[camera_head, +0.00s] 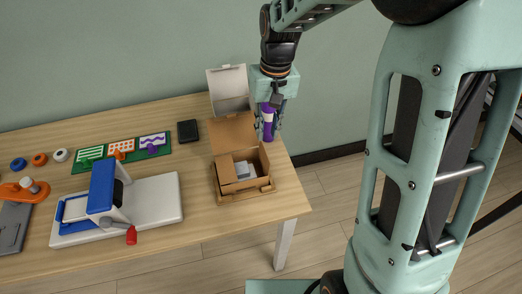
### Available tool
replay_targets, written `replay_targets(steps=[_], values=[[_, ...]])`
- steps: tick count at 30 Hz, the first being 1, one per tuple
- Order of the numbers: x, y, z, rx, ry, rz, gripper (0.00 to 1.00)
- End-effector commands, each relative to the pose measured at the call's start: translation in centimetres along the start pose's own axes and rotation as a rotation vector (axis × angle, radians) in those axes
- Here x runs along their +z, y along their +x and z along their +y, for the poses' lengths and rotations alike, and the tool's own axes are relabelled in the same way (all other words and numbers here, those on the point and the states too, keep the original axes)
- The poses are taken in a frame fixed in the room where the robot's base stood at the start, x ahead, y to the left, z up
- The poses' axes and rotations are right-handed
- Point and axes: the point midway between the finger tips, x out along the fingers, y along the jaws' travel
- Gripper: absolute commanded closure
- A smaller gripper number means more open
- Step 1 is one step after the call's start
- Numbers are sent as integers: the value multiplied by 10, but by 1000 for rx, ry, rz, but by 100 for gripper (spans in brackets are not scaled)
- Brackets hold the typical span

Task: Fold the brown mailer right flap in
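The brown mailer (222,183) is an open cardboard box near the table's right end. Its lid (232,133) stands up at the back. A white item (245,169) lies inside. Its right flap (264,160) appears to stand up at the right side, but its exact angle is too small to tell. My gripper (270,128) points down behind and to the right of the mailer, apart from it. Its fingers look spread, with a purple bottle showing between them; whether they touch the bottle I cannot tell.
The purple bottle (268,117) stands near the table's back right edge. A white open box (228,84) stands behind the mailer. A black block (187,131) lies to the left. A blue and white machine (152,200) with a red handle fills the front left. Bare tabletop (205,220) lies between.

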Motion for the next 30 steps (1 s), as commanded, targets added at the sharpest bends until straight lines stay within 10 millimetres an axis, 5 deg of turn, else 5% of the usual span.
replay_targets(steps=[12,25,30], values=[[1,74,0,-1,1,-3,81],[0,85,0,0,1,0,81],[0,85,0,0,0,0,97]])
